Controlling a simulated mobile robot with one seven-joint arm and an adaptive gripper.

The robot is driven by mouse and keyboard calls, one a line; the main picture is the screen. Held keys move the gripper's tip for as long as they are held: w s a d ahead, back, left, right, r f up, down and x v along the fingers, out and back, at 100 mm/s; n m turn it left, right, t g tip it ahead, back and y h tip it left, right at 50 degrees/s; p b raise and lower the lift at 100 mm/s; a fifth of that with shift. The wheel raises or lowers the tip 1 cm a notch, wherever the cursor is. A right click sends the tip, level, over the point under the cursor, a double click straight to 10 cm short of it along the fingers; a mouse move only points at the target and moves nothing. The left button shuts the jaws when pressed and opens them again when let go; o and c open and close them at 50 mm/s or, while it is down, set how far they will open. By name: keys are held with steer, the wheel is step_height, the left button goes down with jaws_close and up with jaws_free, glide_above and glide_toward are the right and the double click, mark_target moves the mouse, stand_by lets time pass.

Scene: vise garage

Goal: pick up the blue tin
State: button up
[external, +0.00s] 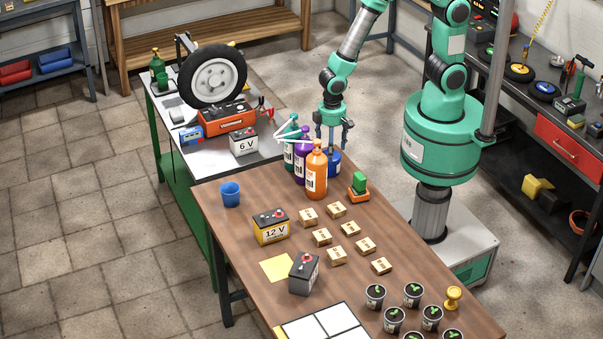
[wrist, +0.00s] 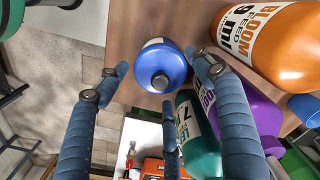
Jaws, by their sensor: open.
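The blue tin (external: 334,170) stands on the wooden table near its back edge, partly hidden behind the orange bottle (external: 316,172). In the wrist view the blue tin (wrist: 172,62) is seen from above, with a dark round cap and a white label edge. My gripper (external: 333,142) is above the tin, pointing down. In the wrist view my gripper (wrist: 161,75) is open, with blue-grey fingers spread around the tin's outline. The tin shows between the fingers, and no grip on it is visible.
The purple bottle (wrist: 250,120) and teal bottle (wrist: 195,140) stand close beside the tin. A green block on an orange base (external: 358,188) is to its right. A blue cup (external: 230,194), batteries and several small boxes are farther off on the table.

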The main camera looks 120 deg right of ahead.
steer(key=shift+s+f+b, duration=0.1)
steer(key=shift+f+b, duration=0.6)
steer(key=shift+f, duration=1.95)
steer(key=shift+r, duration=0.1)
steer(key=c, duration=1.5)
steer(key=shift+r, duration=0.35)
step_height(320, 180, up, 3)
steer(key=shift+p, duration=0.6)
steer(key=s, duration=0.5)
steer(key=s+a+p, duration=0.1)
steer(key=s, duration=0.4)
steer(key=s+r, duration=0.1)
steer(key=s, duration=0.5)
steer(key=shift+a+r+p, duration=0.1)
steer(key=shift+a+p, duration=0.2)
steer(key=shift+p, duration=0.05)
